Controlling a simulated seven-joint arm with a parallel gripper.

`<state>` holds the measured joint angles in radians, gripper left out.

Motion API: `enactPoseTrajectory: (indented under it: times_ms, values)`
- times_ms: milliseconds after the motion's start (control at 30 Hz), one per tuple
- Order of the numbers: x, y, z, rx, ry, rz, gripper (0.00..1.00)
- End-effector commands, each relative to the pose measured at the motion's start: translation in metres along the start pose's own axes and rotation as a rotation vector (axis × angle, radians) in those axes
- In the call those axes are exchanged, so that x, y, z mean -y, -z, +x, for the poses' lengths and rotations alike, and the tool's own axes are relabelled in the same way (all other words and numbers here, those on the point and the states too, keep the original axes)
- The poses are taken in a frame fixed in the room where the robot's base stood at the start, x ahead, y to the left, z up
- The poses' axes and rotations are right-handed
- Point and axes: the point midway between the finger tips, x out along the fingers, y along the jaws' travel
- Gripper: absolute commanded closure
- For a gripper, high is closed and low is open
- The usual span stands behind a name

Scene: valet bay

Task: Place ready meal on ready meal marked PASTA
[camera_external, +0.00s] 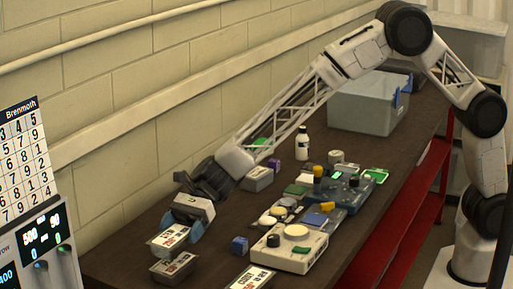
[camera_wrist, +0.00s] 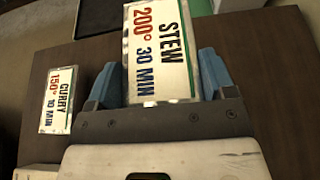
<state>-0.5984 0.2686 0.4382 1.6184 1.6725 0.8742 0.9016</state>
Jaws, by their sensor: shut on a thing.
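My gripper (camera_external: 190,232) is shut on the ready meal marked STEW. In the wrist view, the STEW meal (camera_wrist: 160,50) sits between the blue fingers (camera_wrist: 160,82), its white label facing the camera. In the external view, the held meal (camera_external: 170,240) is at the left part of the table, above and close to another ready meal (camera_external: 173,268). I cannot tell whether they touch. A smaller-looking ready meal marked CURRY (camera_wrist: 57,100) lies left of my gripper in the wrist view. I can read no PASTA label in either view.
A labelled tray (camera_external: 251,276) lies at the table's front edge. The brick wall runs along the back.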

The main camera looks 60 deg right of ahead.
Motion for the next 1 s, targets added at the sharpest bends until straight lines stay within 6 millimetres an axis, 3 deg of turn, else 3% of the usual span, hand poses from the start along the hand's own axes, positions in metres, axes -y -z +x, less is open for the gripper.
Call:
enactPoseTrajectory:
  times_ms: [367,700,1000]
  values:
    - [0.001,0.001,0.001,0.000,0.000,0.000,0.56]
    - [0.001,0.028,0.012,0.000,0.000,0.001,0.56]
    - [0.001,0.032,0.014,0.001,0.000,0.000,0.56]
